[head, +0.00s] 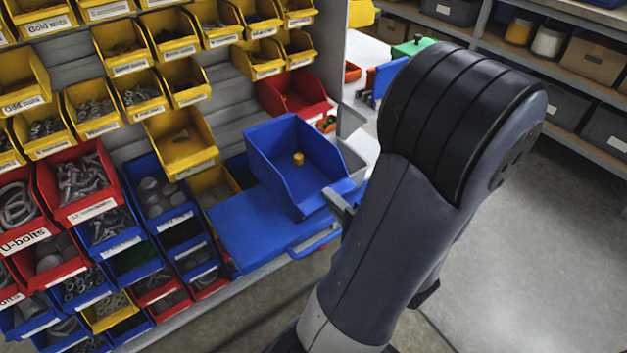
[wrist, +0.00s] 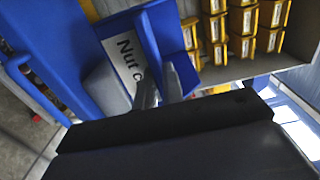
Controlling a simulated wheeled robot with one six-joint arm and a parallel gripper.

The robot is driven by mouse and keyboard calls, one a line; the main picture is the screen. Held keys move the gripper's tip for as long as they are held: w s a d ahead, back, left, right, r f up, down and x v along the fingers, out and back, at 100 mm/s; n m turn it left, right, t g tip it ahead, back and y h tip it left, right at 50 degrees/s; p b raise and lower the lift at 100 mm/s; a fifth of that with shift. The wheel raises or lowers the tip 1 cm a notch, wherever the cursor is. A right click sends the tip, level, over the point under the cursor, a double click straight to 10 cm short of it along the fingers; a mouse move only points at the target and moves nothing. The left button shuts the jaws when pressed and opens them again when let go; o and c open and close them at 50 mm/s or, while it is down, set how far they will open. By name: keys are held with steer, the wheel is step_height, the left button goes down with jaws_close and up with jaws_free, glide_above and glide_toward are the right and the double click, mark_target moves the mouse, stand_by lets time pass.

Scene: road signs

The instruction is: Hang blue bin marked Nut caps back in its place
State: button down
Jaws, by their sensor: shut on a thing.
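The blue bin (head: 283,150) is in the middle of the head view, tilted, in front of the rack, with a small yellow item (head: 298,159) inside. My gripper (head: 343,204) is shut on the bin at its near right edge; my arm partly hides the jaws. In the wrist view, my gripper's two metal fingers (wrist: 160,88) are at the bin's front, beside a white label (wrist: 122,58) reading "Nut c", with the rest covered. The bin's blue wall (wrist: 168,32) shows above them.
A blue flat-topped case with a handle (head: 250,232) lies just below the bin. The rack holds several yellow, red and blue bins; an empty-looking red bin (head: 296,93) is just behind. Shelves with boxes (head: 590,72) stand at right. Open floor (head: 540,260) lies right of my arm.

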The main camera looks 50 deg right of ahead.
mark_target(274, 149)
steer(key=shift+b+x, duration=3.1)
steer(key=shift+x, duration=10.25)
steer(key=shift+p+x, duration=0.4)
steer(key=shift+x, duration=1.15)
steer(key=shift+d+f, duration=0.1)
steer(key=shift+d, duration=0.1)
steer(key=shift+f+b, duration=0.45)
steer(key=shift+f, duration=0.5)
steer(key=c, duration=1.5)
jaws_free()
steer(key=shift+o, duration=0.2)
steer(key=shift+s, duration=0.1)
steer(key=p+v, duration=0.1)
steer(key=v, duration=0.9)
steer(key=shift+s+a+p, duration=0.2)
steer(key=shift+s+p, duration=0.1)
